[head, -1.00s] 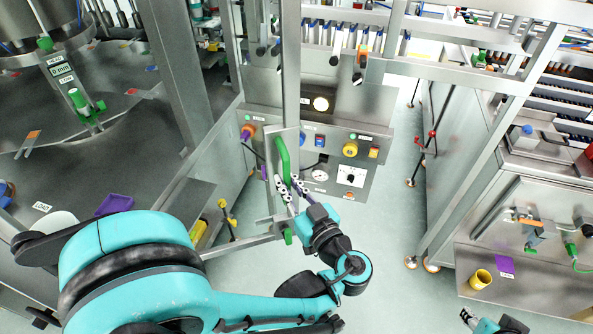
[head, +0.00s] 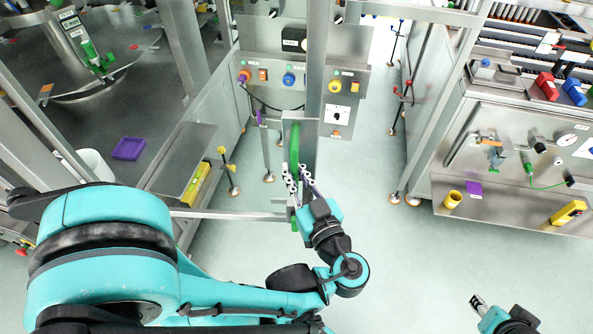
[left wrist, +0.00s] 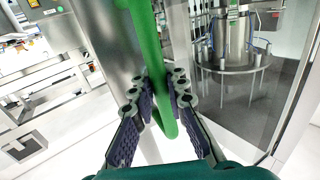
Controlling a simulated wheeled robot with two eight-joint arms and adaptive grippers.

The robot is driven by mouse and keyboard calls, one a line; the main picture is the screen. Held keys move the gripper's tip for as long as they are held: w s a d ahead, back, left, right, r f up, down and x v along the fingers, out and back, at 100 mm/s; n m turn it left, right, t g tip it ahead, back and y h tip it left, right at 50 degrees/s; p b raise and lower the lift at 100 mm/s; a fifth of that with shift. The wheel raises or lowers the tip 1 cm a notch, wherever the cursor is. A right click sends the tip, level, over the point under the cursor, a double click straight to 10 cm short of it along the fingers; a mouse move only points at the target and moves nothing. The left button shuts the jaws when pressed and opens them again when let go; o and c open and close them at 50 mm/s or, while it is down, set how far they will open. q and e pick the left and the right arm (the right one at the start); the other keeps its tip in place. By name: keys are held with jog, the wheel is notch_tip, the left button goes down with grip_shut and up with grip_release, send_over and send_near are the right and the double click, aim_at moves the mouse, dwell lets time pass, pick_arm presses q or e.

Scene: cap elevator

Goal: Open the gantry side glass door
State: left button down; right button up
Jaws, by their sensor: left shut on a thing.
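The glass door's steel edge post (head: 316,85) stands upright in the middle of the head view, and its lower rail (head: 235,214) runs left from it. The green handle (head: 294,148) is upright on this post. My left gripper (head: 294,180) is closed around the lower part of the handle. In the left wrist view, the green handle (left wrist: 145,40) passes between the two fingers of my left gripper (left wrist: 160,95). My right gripper (head: 478,303) is at the lower right, away from the door, too small to tell open or shut.
A control panel (head: 352,85) with knobs is behind the door post. A machine (head: 500,150) with a yellow cup (head: 453,199) on its ledge stands at the right. A purple tray (head: 129,148) lies at the left. The floor (head: 400,260) in front is clear.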

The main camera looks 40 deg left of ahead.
pick_arm(q)
jog(key=shift+s+d, duration=0.15)
jog(key=c, duration=1.5)
grip_release()
jog(key=shift+d, duration=0.1)
jog(key=v, duration=0.7)
